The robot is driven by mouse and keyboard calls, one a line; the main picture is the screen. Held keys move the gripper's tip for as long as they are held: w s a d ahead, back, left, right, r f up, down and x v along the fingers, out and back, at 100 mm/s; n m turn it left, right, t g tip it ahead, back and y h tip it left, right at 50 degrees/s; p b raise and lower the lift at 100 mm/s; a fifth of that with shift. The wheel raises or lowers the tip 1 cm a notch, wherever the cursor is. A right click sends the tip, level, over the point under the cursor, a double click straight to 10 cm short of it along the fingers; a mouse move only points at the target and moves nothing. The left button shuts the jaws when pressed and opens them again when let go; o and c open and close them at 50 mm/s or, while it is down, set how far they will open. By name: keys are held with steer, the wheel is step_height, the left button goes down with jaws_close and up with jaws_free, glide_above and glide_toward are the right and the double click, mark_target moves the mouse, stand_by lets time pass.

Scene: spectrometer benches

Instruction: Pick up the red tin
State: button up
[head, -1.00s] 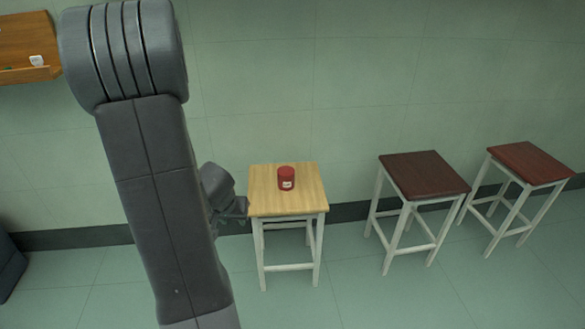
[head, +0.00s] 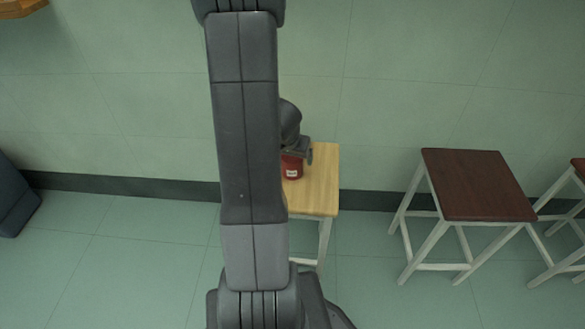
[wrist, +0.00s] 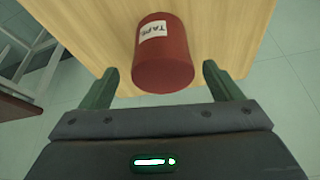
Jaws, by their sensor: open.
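The red tin (head: 292,167) stands on the light wooden stool (head: 322,184) in the head view, partly hidden behind my arm and gripper. In the wrist view the red tin (wrist: 163,55) has a white label reading "TAPE". It stands on the pale wooden top (wrist: 226,28), just ahead of my gripper and roughly centred between its fingers. My gripper (wrist: 158,88) is open, with one green finger on each side of the tin's near end. I see gaps between both fingers and the tin. In the head view my gripper (head: 298,152) is at the tin, mostly hidden.
A dark red-topped stool (head: 478,184) stands to the right, with another stool (head: 579,168) at the right edge. A wall runs close behind the stools. A wooden shelf (head: 20,8) shows at top left. Floor is free in front at left.

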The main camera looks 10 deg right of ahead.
steer(key=b+x, duration=0.3)
steer(key=x, duration=0.2)
steer(key=shift+w+a+f, duration=0.1)
steer(key=shift+f, duration=0.1)
steer(key=shift+r, duration=0.1)
steer(key=c, duration=1.1)
